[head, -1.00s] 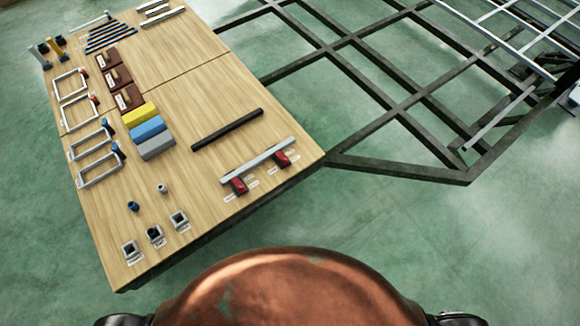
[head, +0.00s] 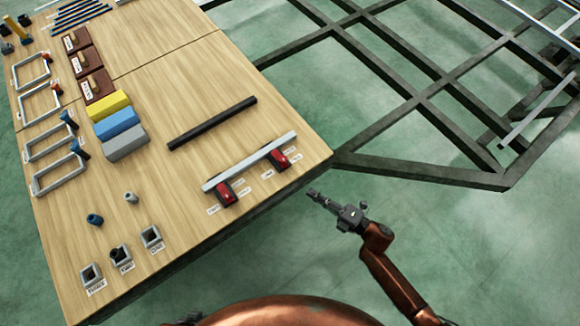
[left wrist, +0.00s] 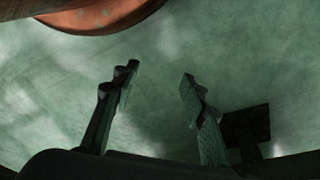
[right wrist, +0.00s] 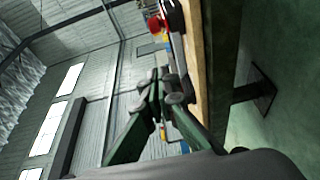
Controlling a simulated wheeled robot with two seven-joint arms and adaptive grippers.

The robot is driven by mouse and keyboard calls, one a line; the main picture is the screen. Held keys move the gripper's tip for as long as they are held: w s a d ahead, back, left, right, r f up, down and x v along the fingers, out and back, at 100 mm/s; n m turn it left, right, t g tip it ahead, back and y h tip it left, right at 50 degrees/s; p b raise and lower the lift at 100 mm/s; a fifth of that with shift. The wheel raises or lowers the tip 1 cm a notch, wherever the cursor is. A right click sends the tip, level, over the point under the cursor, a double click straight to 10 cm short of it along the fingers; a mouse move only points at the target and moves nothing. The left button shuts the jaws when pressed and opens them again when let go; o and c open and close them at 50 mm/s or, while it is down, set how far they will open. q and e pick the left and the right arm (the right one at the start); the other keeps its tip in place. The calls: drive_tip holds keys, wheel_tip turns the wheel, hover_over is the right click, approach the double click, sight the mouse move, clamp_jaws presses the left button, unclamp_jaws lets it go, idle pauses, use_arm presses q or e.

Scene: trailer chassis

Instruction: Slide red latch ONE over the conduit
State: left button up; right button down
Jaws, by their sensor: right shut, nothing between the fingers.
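Two red latches sit near the table's right front edge, one at the left (head: 226,193) and one at the right (head: 279,159). I cannot read which label says ONE. A light grey conduit bar (head: 248,164) lies along both latches. My right gripper (head: 313,194) is shut and empty, off the table's front right edge, apart from the right latch. In the right wrist view its fingers (right wrist: 164,82) meet beside the table edge, with a red latch (right wrist: 156,25) beyond. My left gripper (left wrist: 158,85) is open and empty over the floor.
The wooden table (head: 210,90) also holds a black bar (head: 212,123), coloured blocks (head: 118,127), grey frames (head: 58,175) and small square sockets (head: 150,237). A dark chassis frame (head: 420,170) stands at the right. Open floor lies between the table and my right arm.

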drive_tip(key=b+x, duration=0.1)
drive_tip(key=x, duration=0.2)
drive_tip(key=b+x, duration=0.1)
drive_tip(key=x, duration=0.2)
drive_tip(key=b+x, duration=0.1)
drive_tip(key=x, duration=0.2)
drive_tip(key=shift+w+a+f+b, duration=0.15)
drive_tip(key=shift+w+f+b, duration=0.1)
drive_tip(key=shift+b, duration=0.1)
drive_tip(key=shift+w+a+f+b, duration=0.1)
drive_tip(key=shift+w+a+b, duration=0.15)
drive_tip(key=shift+w, duration=0.3)
drive_tip(key=shift+w+a+b, duration=0.1)
drive_tip(key=shift+w+b, duration=0.25)
drive_tip(key=shift+w, duration=0.2)
drive_tip(key=shift+w+a+b, duration=0.15)
drive_tip(key=shift+w+b, duration=0.25)
drive_tip(key=shift+w, duration=0.55)
use_arm(q)
drive_tip(key=w+d+f+t+h, duration=0.1)
drive_tip(key=w+d+f+t, duration=0.3)
drive_tip(key=w+f, duration=0.3)
wheel_tip(320, 180, down, 2)
drive_tip(key=shift+w+d+f+t+h, duration=0.15)
drive_tip(key=shift+w+d+t+h, duration=0.2)
drive_tip(key=shift+d, duration=0.35)
use_arm(e)
drive_tip(key=shift+r, duration=0.25)
